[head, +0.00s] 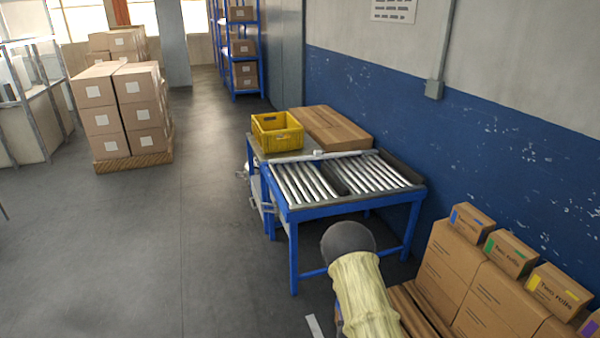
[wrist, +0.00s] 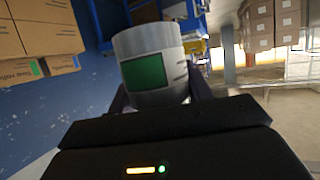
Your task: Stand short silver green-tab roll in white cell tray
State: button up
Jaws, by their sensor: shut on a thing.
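A short silver roll with a green tab (wrist: 172,45) shows in the wrist view, held between the dark fingers of my gripper (wrist: 160,97). My gripper is shut on it, and the roll is in the air. The roll's green patch faces the wrist camera. In the head view my arm reaches up from the bottom right of centre, and neither the fingers nor the roll can be made out there. I cannot make out a white cell tray in either view.
A blue-framed roller table (head: 310,184) stands ahead, with a yellow crate (head: 278,134) and flat brown cardboard (head: 325,128) at its far end. Stacked cartons (head: 468,285) with colour-marked boxes line the right wall. Palleted boxes (head: 118,108) stand far left.

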jog(key=r+p, duration=0.1)
jog(key=r, duration=0.1)
jog(key=r+p, duration=0.3)
jog(key=shift+s+r, duration=0.3)
jog(key=shift+s, duration=0.05)
jog(key=shift+f, duration=0.15)
jog(key=s+f, duration=0.6)
jog(key=f, duration=0.5)
jog(key=shift+w, duration=0.1)
